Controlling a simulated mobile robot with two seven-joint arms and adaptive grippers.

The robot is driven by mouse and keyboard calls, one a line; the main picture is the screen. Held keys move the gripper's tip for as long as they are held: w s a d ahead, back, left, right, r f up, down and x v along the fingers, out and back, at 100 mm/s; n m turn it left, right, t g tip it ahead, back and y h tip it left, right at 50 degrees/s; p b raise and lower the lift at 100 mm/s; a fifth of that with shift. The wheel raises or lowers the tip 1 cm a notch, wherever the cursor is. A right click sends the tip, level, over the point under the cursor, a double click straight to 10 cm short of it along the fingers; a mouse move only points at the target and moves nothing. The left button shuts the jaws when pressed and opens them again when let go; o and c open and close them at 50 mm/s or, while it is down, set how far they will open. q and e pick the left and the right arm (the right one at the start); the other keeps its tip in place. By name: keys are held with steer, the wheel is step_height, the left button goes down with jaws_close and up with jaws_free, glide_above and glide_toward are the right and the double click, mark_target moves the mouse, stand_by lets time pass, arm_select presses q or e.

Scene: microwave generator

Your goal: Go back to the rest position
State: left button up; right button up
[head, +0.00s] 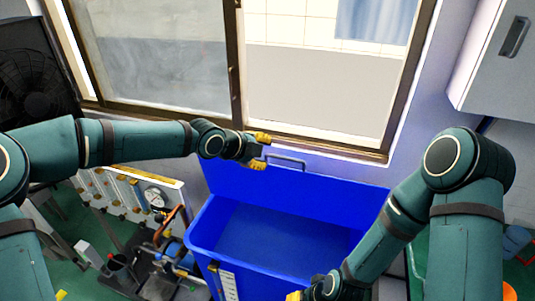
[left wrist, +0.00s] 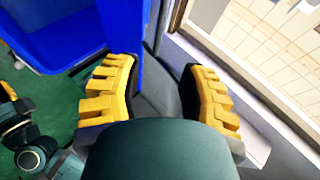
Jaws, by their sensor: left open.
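My left gripper (head: 262,150) reaches in from the left in the head view, by the upper rim of the blue bin's raised back and a grey handle (head: 285,160). In the left wrist view its yellow fingers (left wrist: 155,92) are spread wide apart, with nothing held between them. The blue bin (head: 215,285) stands open and looks empty inside; part of it shows at the upper left of the wrist view (left wrist: 115,35). My right gripper (head: 293,296) is at the bottom edge of the head view, mostly cut off, in front of the bin; its finger opening is hidden.
A window (head: 237,60) with a brown frame is behind the bin. A panel with gauges (head: 130,195) and machinery with red and blue parts (head: 172,245) stand left of the bin. A black fan (head: 35,85) is far left. A grey wall cabinet (head: 500,60) hangs upper right.

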arm_select(q)
steer(key=s+f+n+g+b, duration=0.1)
steer(key=s+f+n+b, duration=0.15)
steer(key=f, duration=0.45)
steer(key=s+f+n+g+b, duration=0.1)
steer(key=s+f+n, duration=0.3)
steer(key=f, duration=0.4)
steer(key=s+a+f+n+g+y+b, duration=0.1)
steer(key=s+a+f+n+b, duration=0.1)
steer(key=s+f+n, duration=0.4)
steer(key=s+a+f+n+g+y+b, duration=0.1)
steer(key=s+a+f+n, duration=0.4)
steer(key=f, duration=0.6)
steer(key=s+a+f+n+g+y+b, duration=0.1)
steer(key=s+a+f+n+y+b, duration=0.1)
steer(key=s+f+n, duration=0.6)
steer(key=shift+s+a+f+b, duration=0.45)
steer(key=shift+s+a+f, duration=0.25)
steer(key=shift+s+a, duration=0.25)
steer(key=shift+d, duration=0.1)
